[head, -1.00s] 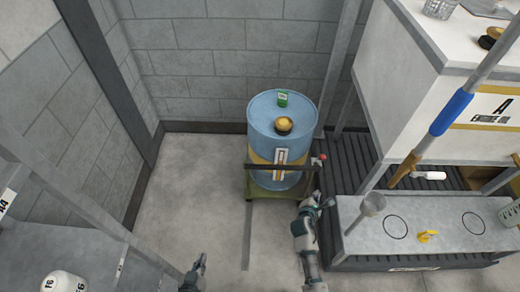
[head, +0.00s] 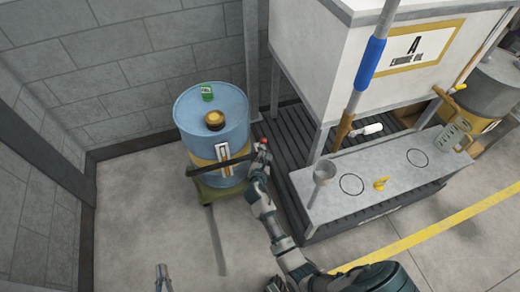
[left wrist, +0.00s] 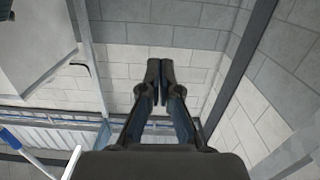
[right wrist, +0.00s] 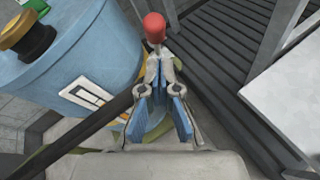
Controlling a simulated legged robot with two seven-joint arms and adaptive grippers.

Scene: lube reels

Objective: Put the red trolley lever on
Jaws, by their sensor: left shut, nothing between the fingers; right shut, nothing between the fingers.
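The trolley (head: 218,194) has a green base and carries a blue drum (head: 212,126). The red lever knob (head: 264,141) is at the drum's right side, by the dark trolley bar (head: 222,160). My right gripper (head: 261,152) is shut just below the knob. In the right wrist view the red knob (right wrist: 155,27) stands just beyond the fingertips (right wrist: 160,66), which cover most of its stem; whether they touch it I cannot tell. My left gripper (head: 163,274) is shut and empty, low in the head view; its fingertips (left wrist: 159,72) meet in the left wrist view.
A dark ribbed platform (head: 284,143) and a grey bench (head: 330,204) with a funnel (head: 323,172) stand right of the trolley. A white tank (head: 390,60) rises behind. A grey block wall (head: 120,80) is behind the drum. The floor left of the trolley is clear.

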